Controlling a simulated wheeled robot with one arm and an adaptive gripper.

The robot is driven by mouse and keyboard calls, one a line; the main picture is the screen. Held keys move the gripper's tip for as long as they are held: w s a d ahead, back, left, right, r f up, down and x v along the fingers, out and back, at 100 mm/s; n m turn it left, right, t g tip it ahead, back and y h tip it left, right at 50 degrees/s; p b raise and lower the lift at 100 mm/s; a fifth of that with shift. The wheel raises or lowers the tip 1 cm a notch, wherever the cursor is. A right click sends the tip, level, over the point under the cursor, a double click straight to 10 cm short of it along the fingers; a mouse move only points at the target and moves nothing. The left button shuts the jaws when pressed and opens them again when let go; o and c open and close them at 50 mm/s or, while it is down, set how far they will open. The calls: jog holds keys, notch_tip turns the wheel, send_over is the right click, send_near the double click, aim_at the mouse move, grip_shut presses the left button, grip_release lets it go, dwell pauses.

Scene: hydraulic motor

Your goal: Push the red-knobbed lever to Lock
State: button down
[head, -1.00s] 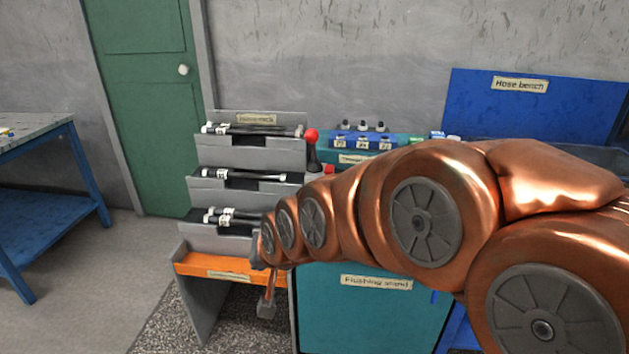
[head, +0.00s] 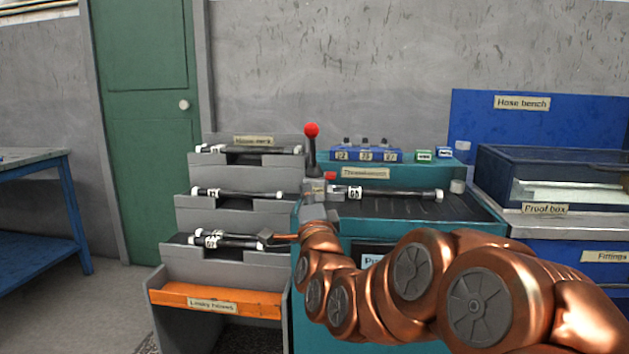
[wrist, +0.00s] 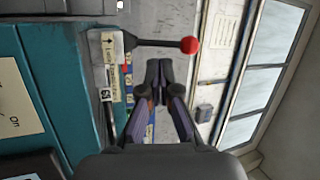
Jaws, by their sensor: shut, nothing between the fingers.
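The lever stands upright with a red ball knob (head: 311,130) on a dark shaft, at the left end of the teal flushing stand (head: 470,232). In the wrist view, which is turned sideways, its red knob (wrist: 189,45) points right from a grey block (wrist: 104,46) with an arrow label, too small to read fully. My gripper (head: 267,237) is below the lever and left of its base, near the lower hose rack. In the wrist view my gripper (wrist: 158,67) is shut and empty, its tips apart from the lever.
A capped hose (head: 388,193) lies on the stand beside the lever block. The grey hose rack (head: 250,204) with several hoses is at left, above an orange tray (head: 216,299). A clear proof box (head: 550,180) is at right. Air above the stand is free.

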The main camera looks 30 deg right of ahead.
aim_at(313, 147)
jog(key=shift+s+d+m+h+b, duration=0.3)
jog(key=shift+d+m+h, duration=0.2)
jog(key=shift+d+h, duration=0.1)
jog(key=shift+s+d+m+h+b, duration=0.2)
jog(key=shift+s+d+m+h, duration=0.1)
jog(key=shift+d+m+h, duration=0.25)
jog(key=shift+a, duration=0.1)
jog(key=p+x, duration=0.5)
jog(key=p, duration=0.4)
jog(key=shift+r, duration=0.2)
jog(key=shift+w+f+b, duration=0.1)
jog(key=shift+w+b, duration=0.2)
jog(key=shift+b, duration=0.05)
jog(key=shift+b+x, duration=0.9)
jog(key=shift+x, duration=3.3)
